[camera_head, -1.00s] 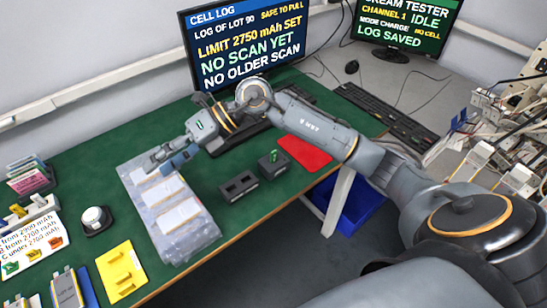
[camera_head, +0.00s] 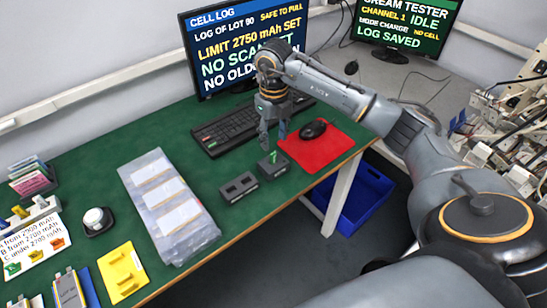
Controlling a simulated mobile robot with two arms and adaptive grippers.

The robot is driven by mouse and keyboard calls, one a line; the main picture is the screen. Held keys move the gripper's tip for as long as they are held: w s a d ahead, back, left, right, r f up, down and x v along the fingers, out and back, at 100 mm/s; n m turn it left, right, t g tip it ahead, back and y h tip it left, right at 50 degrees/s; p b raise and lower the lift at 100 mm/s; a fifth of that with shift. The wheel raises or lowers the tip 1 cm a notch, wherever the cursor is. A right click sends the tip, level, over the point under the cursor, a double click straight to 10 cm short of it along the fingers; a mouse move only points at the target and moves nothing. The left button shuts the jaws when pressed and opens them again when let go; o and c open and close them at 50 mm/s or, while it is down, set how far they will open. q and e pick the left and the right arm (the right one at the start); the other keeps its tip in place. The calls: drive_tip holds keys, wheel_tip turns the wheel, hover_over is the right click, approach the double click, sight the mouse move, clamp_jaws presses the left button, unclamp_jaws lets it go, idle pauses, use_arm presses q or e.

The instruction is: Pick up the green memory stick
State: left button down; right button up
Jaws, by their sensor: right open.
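The green memory stick (camera_head: 273,157) stands up out of a small black block (camera_head: 271,168) near the front edge of the green table. My right gripper (camera_head: 273,143) points down with its fingers apart, just behind and above the stick in the picture. It holds nothing that I can see. Whether a finger touches the stick or block I cannot tell. My left gripper is not in view.
A two-slot black block (camera_head: 238,193) stands left of the stick's block. A red mat (camera_head: 322,151) with a black mouse (camera_head: 312,129) lies to the right. A keyboard (camera_head: 228,130) lies behind. A clear bag with white labels (camera_head: 152,226) lies left; green table between is free.

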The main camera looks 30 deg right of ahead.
sight(273, 153)
drive_tip(key=shift+f, duration=0.7)
wheel_tip(273, 153, down, 4)
drive_tip(key=shift+a+f+p, duration=0.1)
drive_tip(key=shift+f+p, duration=0.05)
drive_tip(key=shift+p, duration=0.7)
drive_tip(key=shift+f, duration=0.45)
drive_tip(key=c, duration=0.9)
